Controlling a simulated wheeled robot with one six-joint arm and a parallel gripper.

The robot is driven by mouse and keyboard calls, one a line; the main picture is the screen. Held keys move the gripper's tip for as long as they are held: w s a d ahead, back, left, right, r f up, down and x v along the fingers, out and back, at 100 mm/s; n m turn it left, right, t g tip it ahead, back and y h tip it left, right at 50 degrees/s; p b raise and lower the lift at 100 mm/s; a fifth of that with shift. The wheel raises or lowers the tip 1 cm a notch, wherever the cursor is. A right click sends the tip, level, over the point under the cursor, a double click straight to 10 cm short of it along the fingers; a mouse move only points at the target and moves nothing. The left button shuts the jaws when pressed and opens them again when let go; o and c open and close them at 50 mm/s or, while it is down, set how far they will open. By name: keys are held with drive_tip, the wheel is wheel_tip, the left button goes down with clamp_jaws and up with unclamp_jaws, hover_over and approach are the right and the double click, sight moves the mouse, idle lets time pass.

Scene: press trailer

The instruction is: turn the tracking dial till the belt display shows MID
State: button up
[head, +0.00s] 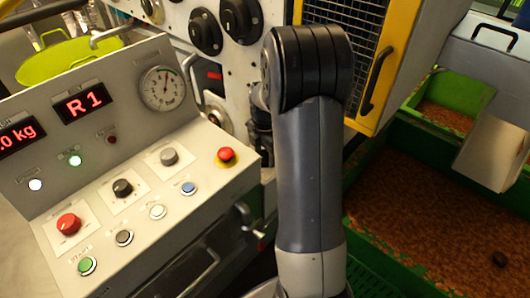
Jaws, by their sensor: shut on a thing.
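The belt display (84,103) on the sloped console face reads R1 in red. I cannot tell for sure which knob is the tracking dial. Two large black dials, a left one (205,32) and a right one (240,19), sit on the white machine panel (180,22). A small black knob (122,188) and a grey knob (169,156) are on the console top. My grey arm stands upright in front of the panel. Dark parts of my arm's far end show beside its left edge. My gripper's fingertips, and anything between them, are hidden behind the arm.
The console (190,185) also carries a red knob (69,223), a red stop button (226,154), several push buttons and a round gauge (163,88). A yellow-framed mesh guard (372,85) stands right of my arm. Green bins (405,145) of brown material lie at right.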

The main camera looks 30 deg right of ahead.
drive_tip(key=o, duration=1)
drive_tip(key=shift+c, duration=0.2)
